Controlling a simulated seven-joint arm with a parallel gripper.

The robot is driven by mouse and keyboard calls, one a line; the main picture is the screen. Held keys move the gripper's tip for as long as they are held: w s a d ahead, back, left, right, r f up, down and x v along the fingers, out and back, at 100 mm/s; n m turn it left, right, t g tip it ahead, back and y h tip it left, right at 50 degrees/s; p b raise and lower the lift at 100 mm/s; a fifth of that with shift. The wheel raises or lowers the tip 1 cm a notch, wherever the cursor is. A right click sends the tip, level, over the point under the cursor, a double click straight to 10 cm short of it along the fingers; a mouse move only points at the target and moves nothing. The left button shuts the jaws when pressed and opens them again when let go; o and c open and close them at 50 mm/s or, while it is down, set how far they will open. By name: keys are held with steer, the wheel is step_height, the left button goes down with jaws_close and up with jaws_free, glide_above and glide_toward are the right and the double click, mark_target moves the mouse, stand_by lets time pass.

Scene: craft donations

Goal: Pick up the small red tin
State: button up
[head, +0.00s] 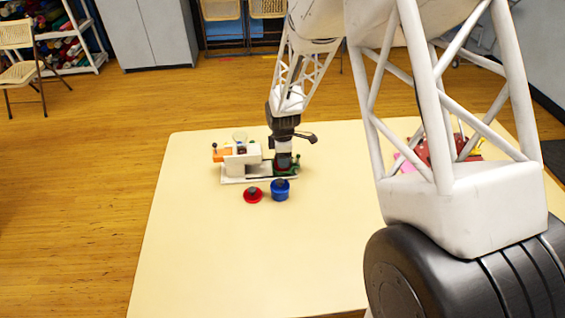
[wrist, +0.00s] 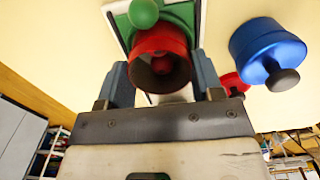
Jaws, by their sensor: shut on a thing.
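A small red tin (wrist: 158,42) is between the two fingers of my gripper (wrist: 163,82) in the wrist view. Its near end looks dark and hollow, with a small red round thing inside. The gripper is shut on it. In the head view my gripper (head: 284,150) points down over the right end of a white block-like object (head: 240,165), beside a green part (head: 293,169). The held tin is mostly hidden there. I cannot tell whether it touches what is below.
A blue tin with a dark knob (head: 280,193) stands just in front; it also shows in the wrist view (wrist: 255,38). A low red round piece with a dark knob (head: 252,196) sits left of it. The table's (head: 220,260) front and left are clear.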

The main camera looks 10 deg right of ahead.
steer(key=shift+r, duration=0.15)
step_height(320, 180, up, 7)
stand_by(1.2)
steer(key=shift+r, duration=0.1)
steer(key=shift+s+d, duration=0.1)
